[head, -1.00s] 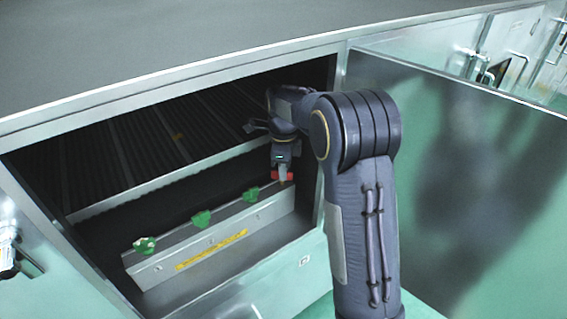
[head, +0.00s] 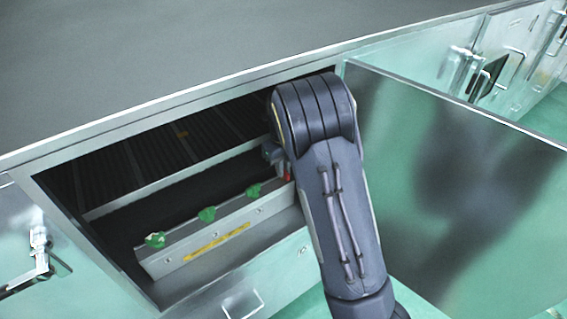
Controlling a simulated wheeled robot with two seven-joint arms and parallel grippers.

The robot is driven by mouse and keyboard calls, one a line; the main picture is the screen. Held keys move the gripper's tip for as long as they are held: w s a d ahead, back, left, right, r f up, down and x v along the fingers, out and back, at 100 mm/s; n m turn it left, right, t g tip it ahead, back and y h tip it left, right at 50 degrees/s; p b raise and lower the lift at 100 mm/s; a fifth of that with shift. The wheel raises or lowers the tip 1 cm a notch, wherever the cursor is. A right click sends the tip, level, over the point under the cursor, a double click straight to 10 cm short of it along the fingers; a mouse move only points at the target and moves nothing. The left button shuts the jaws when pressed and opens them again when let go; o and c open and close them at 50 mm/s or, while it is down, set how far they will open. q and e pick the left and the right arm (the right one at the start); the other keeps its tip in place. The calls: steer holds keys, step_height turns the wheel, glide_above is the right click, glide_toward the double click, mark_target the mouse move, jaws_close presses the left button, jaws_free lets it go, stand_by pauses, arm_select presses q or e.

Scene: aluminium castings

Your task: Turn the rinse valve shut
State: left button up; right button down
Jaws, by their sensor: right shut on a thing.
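A metal valve panel (head: 165,264) with a yellow label strip (head: 217,243) stands inside the open cabinet. Along its top sit three green valve handles, at the left (head: 155,239), middle (head: 207,214) and right (head: 253,191). A red valve handle (head: 289,173) is at the right end of the row, mostly hidden behind my right arm. No marking on it can be read. My right gripper (head: 286,171) is shut on the red handle, its fingers largely covered by my arm. The handle's exact angle cannot be told. My left gripper is not in view.
The cabinet opening has a metal frame (head: 190,109) on top and an open door (head: 450,175) at the right, close to my right arm. Dark ribbed racks (head: 150,160) fill the back. A latch (head: 38,262) sticks out at the left.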

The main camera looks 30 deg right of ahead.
steer(key=shift+m, duration=0.4)
steer(key=c, duration=1.5)
jaws_free()
